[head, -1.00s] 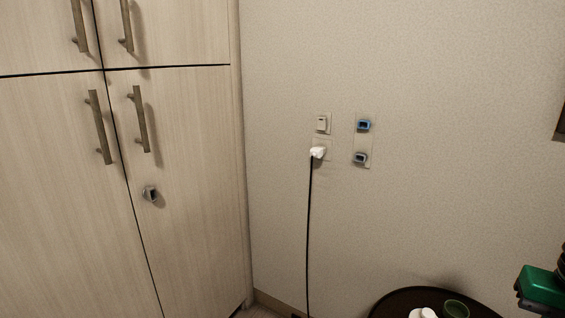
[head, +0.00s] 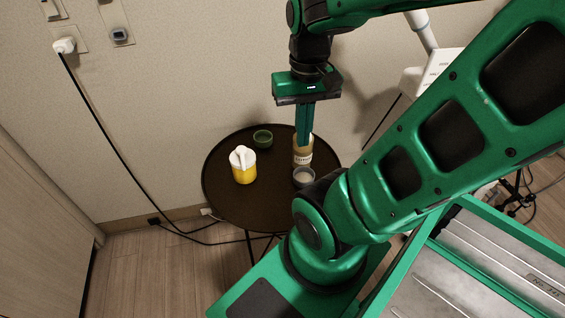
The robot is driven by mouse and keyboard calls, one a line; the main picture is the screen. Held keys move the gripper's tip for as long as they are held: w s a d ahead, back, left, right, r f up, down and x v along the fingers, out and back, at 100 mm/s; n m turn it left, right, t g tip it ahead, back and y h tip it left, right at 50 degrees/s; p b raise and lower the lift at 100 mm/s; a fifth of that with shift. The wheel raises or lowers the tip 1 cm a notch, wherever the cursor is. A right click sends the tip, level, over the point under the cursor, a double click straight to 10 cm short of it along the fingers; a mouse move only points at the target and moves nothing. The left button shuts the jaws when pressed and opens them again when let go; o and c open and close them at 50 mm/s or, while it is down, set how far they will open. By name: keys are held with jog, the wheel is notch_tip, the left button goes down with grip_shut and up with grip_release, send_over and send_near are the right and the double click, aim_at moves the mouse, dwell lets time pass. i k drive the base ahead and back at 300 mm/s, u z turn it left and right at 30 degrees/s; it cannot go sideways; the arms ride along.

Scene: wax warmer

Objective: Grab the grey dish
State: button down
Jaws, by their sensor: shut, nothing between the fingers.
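In the head view, a small grey dish (head: 304,177) with a pale inside sits on the right side of a round dark table (head: 225,199). Part of its lower right is close to my arm in the picture. My gripper (head: 303,141) points down over the right of the table. Its green fingers are shut and empty. They overlap a tan labelled jar (head: 303,158) just behind the dish; whether they touch it I cannot tell.
A black cord runs from the wall plug (head: 64,46) to the floor. The cabinet edge is at left, and a white device (head: 420,78) stands behind my arm.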

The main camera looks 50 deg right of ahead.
aim_at(303, 175)
jog(key=z, duration=1.1)
jog(key=k, duration=1.2)
jog(key=u, duration=0.6)
